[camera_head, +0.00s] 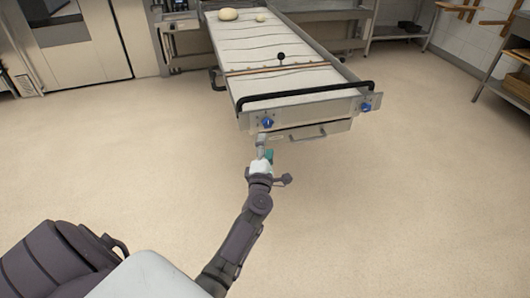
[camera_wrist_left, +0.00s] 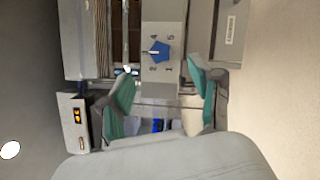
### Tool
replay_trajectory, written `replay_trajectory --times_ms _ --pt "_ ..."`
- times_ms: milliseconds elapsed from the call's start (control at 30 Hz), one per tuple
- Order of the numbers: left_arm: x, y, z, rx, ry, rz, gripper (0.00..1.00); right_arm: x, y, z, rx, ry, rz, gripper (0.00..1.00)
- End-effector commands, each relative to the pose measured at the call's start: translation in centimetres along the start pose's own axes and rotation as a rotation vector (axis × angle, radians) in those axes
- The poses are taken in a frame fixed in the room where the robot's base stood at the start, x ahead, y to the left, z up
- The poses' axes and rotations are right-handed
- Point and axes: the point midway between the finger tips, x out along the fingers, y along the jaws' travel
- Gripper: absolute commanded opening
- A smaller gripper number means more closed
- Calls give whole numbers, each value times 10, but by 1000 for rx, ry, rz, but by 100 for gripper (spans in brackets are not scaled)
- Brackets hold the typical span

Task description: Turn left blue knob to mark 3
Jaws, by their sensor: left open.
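The left blue knob (camera_head: 267,123) is on the left of the front panel of the long dough table. In the left wrist view the blue knob (camera_wrist_left: 160,50) sits on a grey plate with printed numbers around it. A pale line shows toward its left side, but the exact mark it points at is too small to tell. My left gripper (camera_head: 264,150) is just in front of and below the knob. In the wrist view its two teal-padded fingers (camera_wrist_left: 161,75) are open, one on each side below the knob, and hold nothing. My right gripper does not show.
A right blue knob (camera_head: 366,107) is at the panel's other end. A black bar (camera_head: 305,94) runs above the panel, and a drawer handle (camera_head: 309,136) sits below. Dough pieces (camera_head: 228,14) lie on the far end of the table (camera_head: 265,52). The floor around is clear.

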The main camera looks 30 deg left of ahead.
Motion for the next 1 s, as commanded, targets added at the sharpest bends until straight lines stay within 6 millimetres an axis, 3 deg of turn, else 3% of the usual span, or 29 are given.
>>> replay_trajectory --times_ms 200,800,900,1000 --pt "-22 0 0 0 0 0 64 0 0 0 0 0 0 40" --pt "-25 -1 1 8 -6 -3 64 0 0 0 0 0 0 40" --pt "-34 -14 11 93 -70 -39 64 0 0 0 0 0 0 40" --pt "-60 -48 32 293 -223 -124 64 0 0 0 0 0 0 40"
